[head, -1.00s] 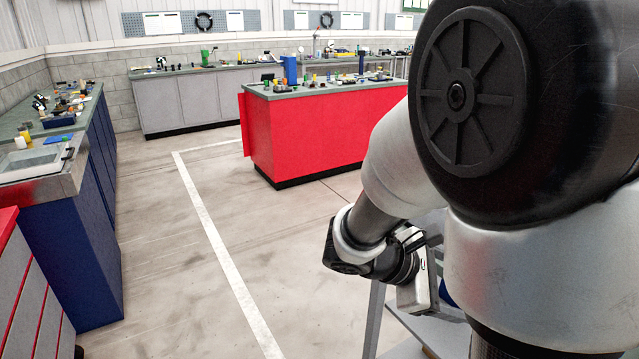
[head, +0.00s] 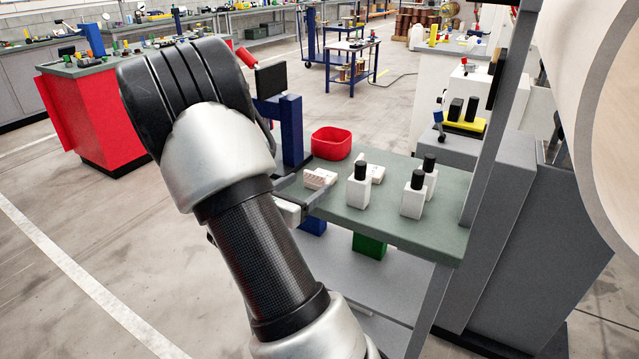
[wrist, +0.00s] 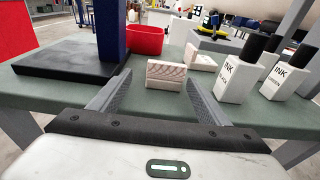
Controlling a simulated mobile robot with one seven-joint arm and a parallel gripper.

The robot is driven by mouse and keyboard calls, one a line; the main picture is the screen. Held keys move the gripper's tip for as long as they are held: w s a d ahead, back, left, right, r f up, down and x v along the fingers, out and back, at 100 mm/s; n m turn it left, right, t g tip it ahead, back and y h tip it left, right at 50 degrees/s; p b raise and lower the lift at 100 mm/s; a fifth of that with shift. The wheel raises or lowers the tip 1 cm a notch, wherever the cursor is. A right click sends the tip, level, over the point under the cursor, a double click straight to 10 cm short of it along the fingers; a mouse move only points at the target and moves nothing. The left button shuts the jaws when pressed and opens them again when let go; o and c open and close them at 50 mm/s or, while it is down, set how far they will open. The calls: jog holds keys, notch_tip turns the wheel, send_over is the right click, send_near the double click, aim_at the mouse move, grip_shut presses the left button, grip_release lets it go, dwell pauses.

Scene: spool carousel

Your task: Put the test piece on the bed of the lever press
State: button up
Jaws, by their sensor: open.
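A small pale block with pinkish markings, which looks like the test piece (wrist: 165,77), lies on the green-grey tabletop. It also shows in the head view (head: 319,179). My gripper (wrist: 158,80) is open and low over the table, its fingers on either side of the block's near part. I see a gap on each side; how far the tips reach past it is unclear. What looks like the lever press has a blue column (wrist: 112,28) and a flat black base (wrist: 65,60), left of my gripper.
A second pale block (wrist: 200,57) lies just behind right. White ink bottles with black caps (wrist: 238,78) stand close on the right. A red bin (wrist: 145,40) is at the back. A grey post (head: 497,110) rises at the table's right end.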

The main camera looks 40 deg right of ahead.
jog(key=x, duration=0.2)
jog(key=b+x, duration=0.1)
jog(key=x, duration=0.3)
jog(key=shift+s+d+r, duration=0.1)
jog(key=shift+s+d, duration=0.1)
jog(key=shift+d, duration=0.25)
jog(key=shift+r, duration=0.1)
jog(key=c, duration=1.3)
